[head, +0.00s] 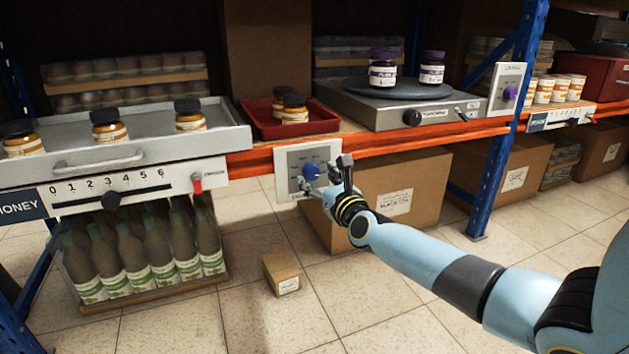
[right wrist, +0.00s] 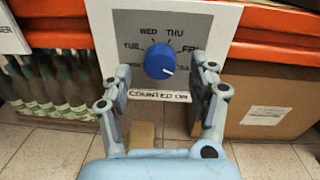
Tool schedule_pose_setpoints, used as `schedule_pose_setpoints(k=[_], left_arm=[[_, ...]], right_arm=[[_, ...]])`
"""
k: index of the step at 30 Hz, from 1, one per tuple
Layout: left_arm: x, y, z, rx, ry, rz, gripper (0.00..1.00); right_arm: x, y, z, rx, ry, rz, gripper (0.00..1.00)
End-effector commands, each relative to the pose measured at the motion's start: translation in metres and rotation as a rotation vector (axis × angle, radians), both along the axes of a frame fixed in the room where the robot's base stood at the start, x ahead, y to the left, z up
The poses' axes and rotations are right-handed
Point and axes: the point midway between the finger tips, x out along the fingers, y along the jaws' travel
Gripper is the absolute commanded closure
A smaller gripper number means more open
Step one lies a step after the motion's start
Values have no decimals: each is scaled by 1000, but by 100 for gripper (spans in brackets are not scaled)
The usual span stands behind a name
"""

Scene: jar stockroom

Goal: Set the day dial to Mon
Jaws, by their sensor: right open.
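The day dial is a blue round knob (head: 311,171) on a pale panel (head: 291,159) below the orange shelf beam; the knob (right wrist: 160,62) also shows in the right wrist view. There its white mark points to the lower right, below FRI. TUE, WED, THU and FRI are readable around it; the lower labels are partly hidden by my fingers, and I cannot read Mon. "COUNTED ON" is printed beneath. My right gripper (head: 327,172) is open in front of the panel, its fingers either side of the knob in the right wrist view. I cannot tell whether they touch it. My left gripper is not in view.
A slider scale (head: 111,199) and bottles (head: 140,250) are left of the panel. A large carton (head: 425,180) stands behind my right arm. A small box (head: 282,272) lies on the floor. Another panel with a purple knob (head: 510,93) is at right.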

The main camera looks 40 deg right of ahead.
Motion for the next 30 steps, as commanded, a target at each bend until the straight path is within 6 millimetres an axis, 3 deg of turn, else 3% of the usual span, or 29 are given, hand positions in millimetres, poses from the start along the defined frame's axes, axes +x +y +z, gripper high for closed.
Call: schedule_pose_setpoints(k=[6, 16, 28, 30], left_arm=[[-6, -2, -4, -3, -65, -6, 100], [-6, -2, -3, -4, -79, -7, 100], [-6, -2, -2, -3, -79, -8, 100], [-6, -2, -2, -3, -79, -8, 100]], right_arm=[[21, -4, -2, -1, 2, 1, 40], [24, -5, -1, -2, 2, 1, 41], [24, -4, -1, -2, 2, 1, 93], [24, -4, -1, -3, 3, 1, 95]])
